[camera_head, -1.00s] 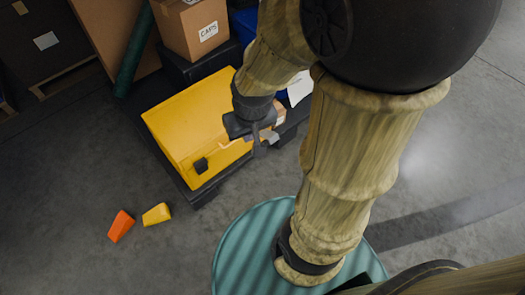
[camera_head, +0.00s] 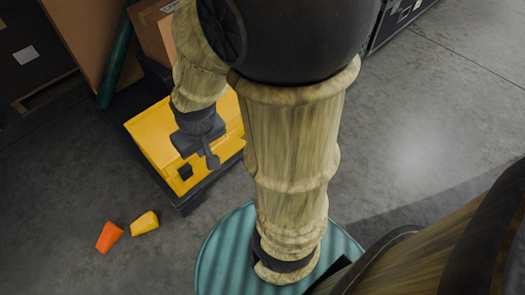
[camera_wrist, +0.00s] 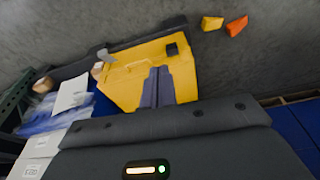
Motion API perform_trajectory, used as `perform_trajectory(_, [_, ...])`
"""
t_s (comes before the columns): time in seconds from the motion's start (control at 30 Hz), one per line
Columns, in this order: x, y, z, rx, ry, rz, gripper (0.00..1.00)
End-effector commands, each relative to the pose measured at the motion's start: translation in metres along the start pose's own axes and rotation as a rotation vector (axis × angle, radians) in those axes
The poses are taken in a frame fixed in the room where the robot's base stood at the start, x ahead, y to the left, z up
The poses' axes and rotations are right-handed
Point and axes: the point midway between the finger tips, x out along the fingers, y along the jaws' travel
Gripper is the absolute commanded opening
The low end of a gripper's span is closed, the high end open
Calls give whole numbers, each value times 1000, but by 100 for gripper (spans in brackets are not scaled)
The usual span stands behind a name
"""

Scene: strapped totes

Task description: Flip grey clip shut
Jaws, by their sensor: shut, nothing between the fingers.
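The yellow tote (camera_head: 155,128) sits on a dark base, partly covered by my arm in the head view. In the wrist view, its yellow face (camera_wrist: 120,85) fills the middle. The grey clip (camera_wrist: 106,55) is at the tote's upper left edge there and seems to stick out from it; its exact angle is unclear. My arm hides it in the head view. A black clip (camera_wrist: 171,49) sits at the same edge, further right, and also shows in the head view (camera_head: 185,172). My gripper (camera_head: 211,160) is shut and empty over the tote, its fingers (camera_wrist: 156,72) apart from the grey clip.
An orange wedge (camera_head: 109,237) and a yellow wedge (camera_head: 145,223) lie on the floor left of the tote. White paper (camera_wrist: 72,94) lies beside the tote.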

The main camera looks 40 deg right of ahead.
Motion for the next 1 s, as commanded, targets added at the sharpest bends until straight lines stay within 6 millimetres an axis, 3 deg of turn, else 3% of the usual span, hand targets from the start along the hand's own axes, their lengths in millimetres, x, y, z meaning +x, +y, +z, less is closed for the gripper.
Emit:
perform_trajectory(0.17, [22,11,1,86,-73,-8,0])
perform_trajectory(0.27, [48,23,4,190,-159,-26,0])
perform_trajectory(0.67, [169,72,22,757,-544,-273,0])
perform_trajectory(1.0, [266,109,31,1243,-736,-677,0])
